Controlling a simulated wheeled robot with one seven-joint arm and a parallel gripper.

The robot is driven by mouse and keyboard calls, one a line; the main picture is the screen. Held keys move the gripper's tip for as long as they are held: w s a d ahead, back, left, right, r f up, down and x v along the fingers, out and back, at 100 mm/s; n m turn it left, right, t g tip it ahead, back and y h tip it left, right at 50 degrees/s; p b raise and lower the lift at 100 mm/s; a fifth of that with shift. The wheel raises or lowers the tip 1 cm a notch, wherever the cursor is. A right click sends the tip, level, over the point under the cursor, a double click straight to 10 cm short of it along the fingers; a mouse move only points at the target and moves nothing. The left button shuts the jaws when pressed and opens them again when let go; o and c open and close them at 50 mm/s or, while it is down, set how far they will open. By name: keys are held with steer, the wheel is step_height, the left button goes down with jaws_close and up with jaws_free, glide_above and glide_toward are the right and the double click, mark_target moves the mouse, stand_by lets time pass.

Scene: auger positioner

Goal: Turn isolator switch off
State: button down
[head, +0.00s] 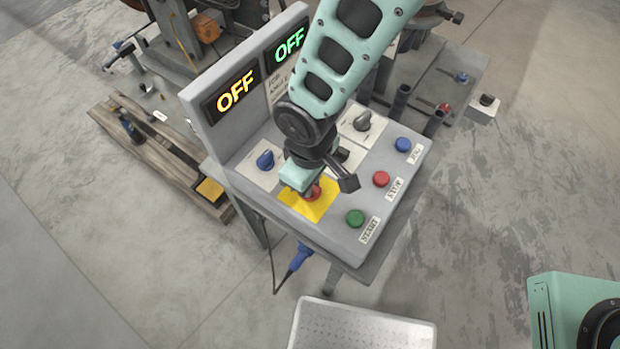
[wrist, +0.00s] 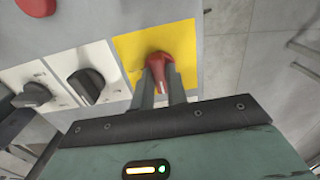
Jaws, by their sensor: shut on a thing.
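The red isolator switch (head: 314,193) sits on a yellow plate (head: 325,208) at the near left part of the grey control panel. My gripper (head: 303,187) is over it and hides part of it in the head view. In the wrist view the red knob (wrist: 159,70) is between the two fingers of my gripper (wrist: 161,88), on the yellow plate (wrist: 185,62). The fingers are shut on the knob. The switch's exact angle and markings are hard to tell.
The panel carries a blue knob (head: 265,160), a black knob (head: 364,121), and green (head: 355,218), red (head: 381,179) and blue (head: 403,144) buttons. Two OFF displays (head: 236,92) stand behind. A perforated metal step (head: 362,327) lies in front of the panel.

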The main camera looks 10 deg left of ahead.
steer(key=c, duration=1.4)
jaws_free()
step_height(320, 180, up, 17)
steer(key=b, duration=0.3)
steer(key=shift+r, duration=0.2)
steer(key=s+d+m, duration=0.3)
steer(key=d, duration=0.7)
steer(key=s+d+r+m, duration=0.1)
steer(key=s+d+m, duration=0.1)
steer(key=d, duration=0.9)
steer(key=shift+s+r+m+y, duration=0.2)
steer(key=shift+s+m+y, duration=0.1)
steer(key=shift+s+m, duration=0.15)
